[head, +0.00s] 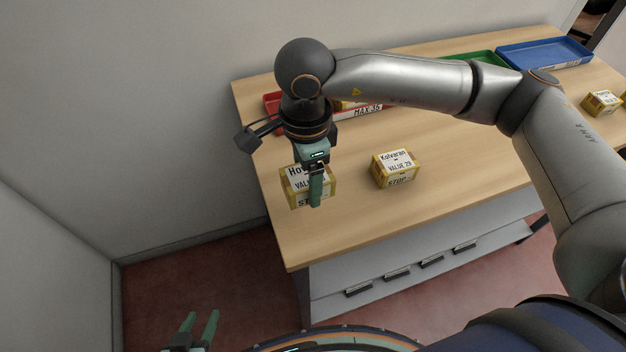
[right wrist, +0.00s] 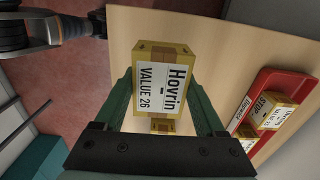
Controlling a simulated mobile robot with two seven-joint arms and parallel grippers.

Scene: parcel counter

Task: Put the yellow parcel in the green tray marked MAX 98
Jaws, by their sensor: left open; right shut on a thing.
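My right gripper (head: 316,190) is shut on a yellow parcel (head: 294,184) labelled "Hovrin VALUE 26", near the counter's left end. In the right wrist view the same parcel (right wrist: 165,75) is between the two fingers (right wrist: 165,100). I cannot tell whether it touches the counter. The green tray (head: 470,57) is at the back, mostly hidden behind my right arm, its marking not visible. A second yellow parcel (head: 395,168), labelled "Kolvaran VALUE 29", stands to the right of the held one. My left gripper (head: 202,328) is open and empty, low at the left, away from the counter.
A red tray (head: 273,101) marked MAX 35 holds parcels at the back left. It also shows in the right wrist view (right wrist: 268,80). A blue tray (head: 545,53) is at the back right. More yellow parcels (head: 601,103) stand at the right. The front middle counter is clear.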

